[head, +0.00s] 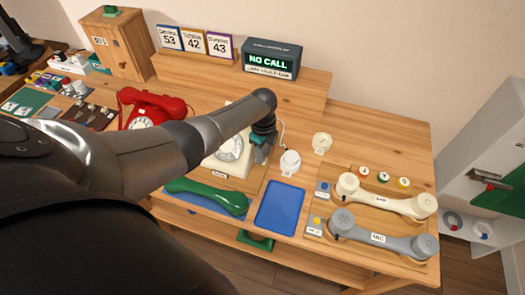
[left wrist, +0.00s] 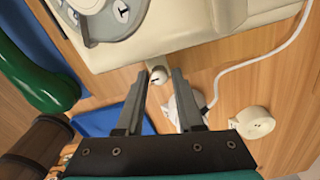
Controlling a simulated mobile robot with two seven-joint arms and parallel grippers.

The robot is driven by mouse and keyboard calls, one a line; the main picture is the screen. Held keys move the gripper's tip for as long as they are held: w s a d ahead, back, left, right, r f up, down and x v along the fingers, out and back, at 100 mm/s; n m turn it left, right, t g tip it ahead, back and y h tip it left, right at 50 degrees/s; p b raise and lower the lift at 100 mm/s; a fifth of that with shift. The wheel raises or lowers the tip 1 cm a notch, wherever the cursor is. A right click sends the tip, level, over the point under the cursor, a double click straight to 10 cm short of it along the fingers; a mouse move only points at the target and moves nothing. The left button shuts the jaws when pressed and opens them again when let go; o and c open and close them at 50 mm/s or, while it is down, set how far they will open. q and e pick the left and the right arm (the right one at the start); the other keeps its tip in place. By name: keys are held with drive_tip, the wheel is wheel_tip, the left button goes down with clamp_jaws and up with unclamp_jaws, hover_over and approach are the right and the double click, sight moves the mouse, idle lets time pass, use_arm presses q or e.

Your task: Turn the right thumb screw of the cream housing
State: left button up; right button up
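The cream housing (head: 222,163) is a dial phone body on the wooden table, partly hidden by my left arm in the head view. In the left wrist view its cream side (left wrist: 195,45) and grey dial (left wrist: 108,22) fill the top. A small round pale thumb screw (left wrist: 158,75) sticks out of the housing's edge. My left gripper (left wrist: 160,85) is open, with one finger on each side of the screw near the fingertips; I cannot tell whether either touches it. In the head view the left gripper (head: 263,142) is at the housing's right side. My right gripper is not in view.
White round parts (head: 290,161) and (head: 322,142) stand right of the housing, with a white cord nearby. A green handset (head: 207,196) and blue tray (head: 280,207) lie in front. Cream (head: 390,203) and grey (head: 385,236) handsets lie at right. A red phone (head: 150,108) stands left.

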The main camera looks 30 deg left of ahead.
use_arm(q)
drive_tip(key=shift+o, duration=1.4)
wheel_tip(320, 180, up, 15)
drive_tip(key=p, duration=0.4)
drive_tip(key=shift+r, duration=0.15)
